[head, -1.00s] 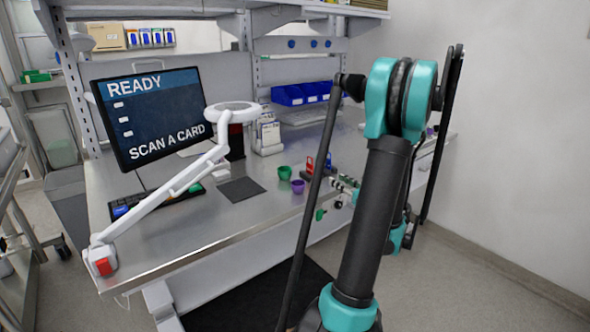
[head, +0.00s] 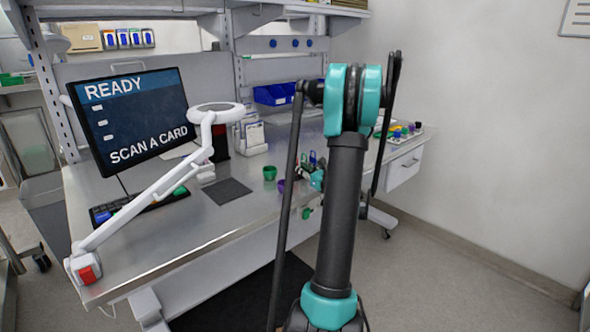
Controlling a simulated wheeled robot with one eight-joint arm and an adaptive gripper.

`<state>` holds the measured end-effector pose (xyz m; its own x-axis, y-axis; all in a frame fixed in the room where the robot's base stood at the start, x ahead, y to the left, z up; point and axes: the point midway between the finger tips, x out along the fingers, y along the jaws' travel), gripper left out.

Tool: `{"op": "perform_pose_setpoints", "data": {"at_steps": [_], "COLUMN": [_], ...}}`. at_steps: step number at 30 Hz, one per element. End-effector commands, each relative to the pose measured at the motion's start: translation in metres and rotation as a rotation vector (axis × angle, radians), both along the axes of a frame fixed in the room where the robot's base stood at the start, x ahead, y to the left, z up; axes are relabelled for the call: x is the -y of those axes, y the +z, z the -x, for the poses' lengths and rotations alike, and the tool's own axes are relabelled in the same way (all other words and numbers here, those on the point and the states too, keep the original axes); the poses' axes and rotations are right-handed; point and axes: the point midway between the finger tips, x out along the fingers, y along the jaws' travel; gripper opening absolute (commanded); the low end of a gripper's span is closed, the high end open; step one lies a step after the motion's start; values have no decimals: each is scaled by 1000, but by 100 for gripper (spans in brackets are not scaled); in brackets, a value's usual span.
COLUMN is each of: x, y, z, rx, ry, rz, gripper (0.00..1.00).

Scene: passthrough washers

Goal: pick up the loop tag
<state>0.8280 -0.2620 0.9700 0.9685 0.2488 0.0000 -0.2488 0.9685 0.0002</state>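Small upright coloured pieces, green and blue (head: 312,158), stand on the steel bench just behind my wrist. They are too small to tell which, if any, is the loop tag. A small green piece (head: 306,213) shows at the bench's front edge; I cannot tell what it is. The teal end of my arm (head: 316,180) is over the bench's front part, close to the coloured pieces. My fingertips are too small and partly hidden by my arm, so their opening and any hold cannot be made out.
A green cup (head: 270,173) and a partly hidden purple cup (head: 281,186) stand left of my wrist. A dark mat (head: 228,190), white jointed lamp (head: 150,196) and monitor (head: 135,118) are farther left. A tray of coloured items (head: 404,131) is at the right end.

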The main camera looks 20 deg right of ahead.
Motion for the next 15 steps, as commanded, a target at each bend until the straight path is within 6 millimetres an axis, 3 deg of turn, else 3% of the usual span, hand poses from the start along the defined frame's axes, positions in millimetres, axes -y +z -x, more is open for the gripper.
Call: {"op": "perform_pose_setpoints", "data": {"at_steps": [9, 15], "x": [-11, -12], "y": [1, 1], "z": [-40, -47], "rx": [0, 0], "ry": [3, 0], "rz": [0, 0], "gripper": [29, 29]}}
